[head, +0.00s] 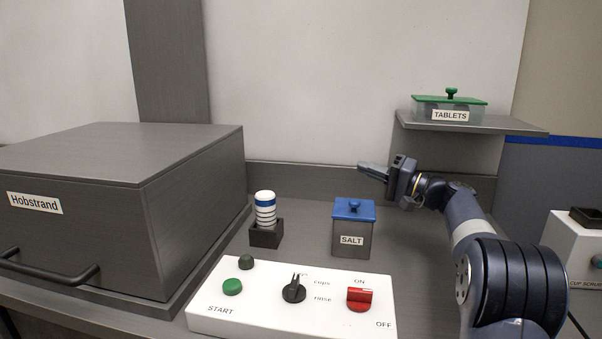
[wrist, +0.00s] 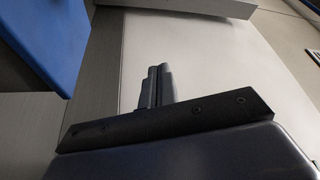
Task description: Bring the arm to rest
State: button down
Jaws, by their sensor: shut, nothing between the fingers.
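My gripper (head: 361,166) is shut and empty in the head view, raised above and behind the salt box (head: 352,241), its fingers pointing left. My arm reaches in from the right side. In the wrist view the two fingers of my gripper (wrist: 155,72) lie together with nothing between them. The blue lid of the salt box (head: 354,210) is on. A blue surface, probably that lid (wrist: 50,40), fills the upper left of the wrist view.
A white control panel (head: 215,312) with knobs stands in front. The grey Hobstrand machine (head: 100,190) is at left. A striped stack (head: 265,208) stands in a dark holder (head: 265,237). A green-lidded tablets box (head: 447,106) sits on a shelf (head: 520,128). A white cup scrubber (head: 570,245) is at right.

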jog(key=w+m+h+p, duration=0.1)
jog(key=m+p, duration=0.1)
jog(key=p, duration=0.4)
jog(key=w+f+m+p, duration=0.1)
jog(key=w+m+p, duration=0.1)
jog(key=p, duration=0.4)
jog(key=w+d+m+h+p, duration=0.1)
jog(key=m+p, duration=0.1)
jog(key=p, duration=0.4)
jog(key=shift+w+f+m+g+h, duration=0.2)
jog(key=shift+f+m+g+h, duration=0.1)
jog(key=shift+g, duration=0.1)
